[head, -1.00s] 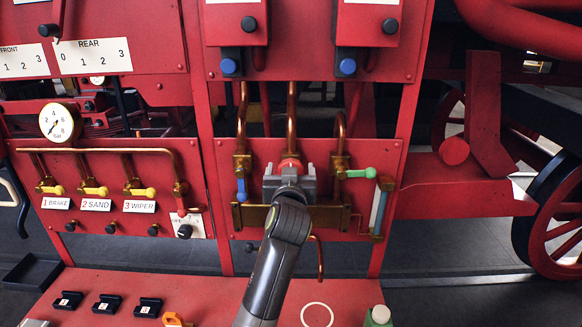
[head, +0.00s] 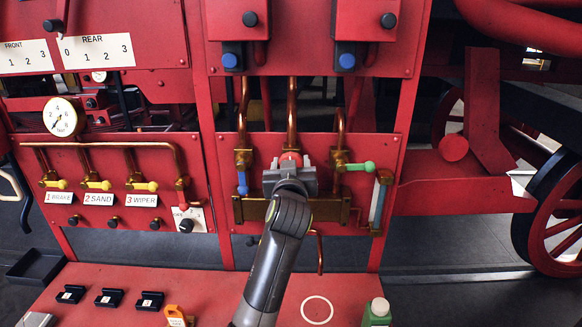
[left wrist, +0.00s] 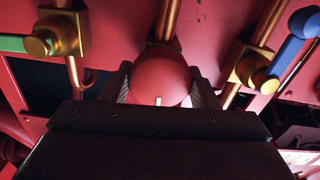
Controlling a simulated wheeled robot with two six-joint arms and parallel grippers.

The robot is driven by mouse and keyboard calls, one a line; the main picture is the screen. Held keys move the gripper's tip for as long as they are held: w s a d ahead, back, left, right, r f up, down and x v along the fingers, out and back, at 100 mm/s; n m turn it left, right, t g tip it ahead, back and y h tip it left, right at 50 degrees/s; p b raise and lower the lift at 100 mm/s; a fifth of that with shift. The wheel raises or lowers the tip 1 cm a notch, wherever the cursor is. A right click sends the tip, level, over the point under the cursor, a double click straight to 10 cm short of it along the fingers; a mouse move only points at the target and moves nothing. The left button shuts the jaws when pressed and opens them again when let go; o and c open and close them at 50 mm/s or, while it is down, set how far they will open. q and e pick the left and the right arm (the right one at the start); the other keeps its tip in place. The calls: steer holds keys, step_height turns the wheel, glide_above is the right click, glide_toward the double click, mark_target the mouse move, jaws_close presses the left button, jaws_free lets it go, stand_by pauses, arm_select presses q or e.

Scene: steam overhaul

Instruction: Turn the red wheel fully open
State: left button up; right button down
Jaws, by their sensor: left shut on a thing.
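The red wheel (head: 290,157) sits on the middle copper pipe of the right-hand red panel. In the head view most of it is hidden behind my left gripper (head: 290,178). In the left wrist view the round red wheel (left wrist: 160,80) shows a small white mark near its lower edge. My left gripper (left wrist: 160,95) is shut on the wheel, with a finger on each side of it. How far the wheel is turned cannot be told. My right gripper is in neither view.
A blue-handled valve (head: 242,181) is left of the wheel and a green-handled valve (head: 359,166) is right of it. A sight glass (head: 380,202) stands further right. Below, the red bench holds black blocks (head: 109,298), an orange item (head: 176,316) and a green bottle (head: 377,312).

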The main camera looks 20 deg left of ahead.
arm_select(q)
steer(key=n+b, duration=0.1)
steer(key=n, duration=0.1)
steer(key=shift+f+n, duration=0.15)
steer(key=shift+n, duration=0.15)
steer(key=n+b, duration=0.2)
steer(key=n, duration=0.1)
steer(key=shift+n, duration=0.3)
steer(key=n+b, duration=0.2)
steer(key=n, duration=0.2)
steer(key=n+b, duration=0.1)
steer(key=n, duration=0.4)
steer(key=shift+b, duration=0.3)
steer(key=n, duration=0.1)
steer(key=n+b, duration=0.1)
steer(key=n, duration=0.1)
steer(key=shift+r+n, duration=0.2)
steer(key=shift+n, duration=0.1)
steer(key=n+b, duration=0.1)
steer(key=n, duration=0.2)
steer(key=shift+r+n, duration=0.1)
steer(key=shift+n, duration=0.2)
steer(key=n, duration=0.2)
steer(key=shift+n, duration=0.3)
steer(key=shift+r+n+b, duration=0.1)
steer(key=shift+n+b, duration=0.5)
steer(key=shift+n, duration=1.3)
steer(key=shift+w, duration=0.1)
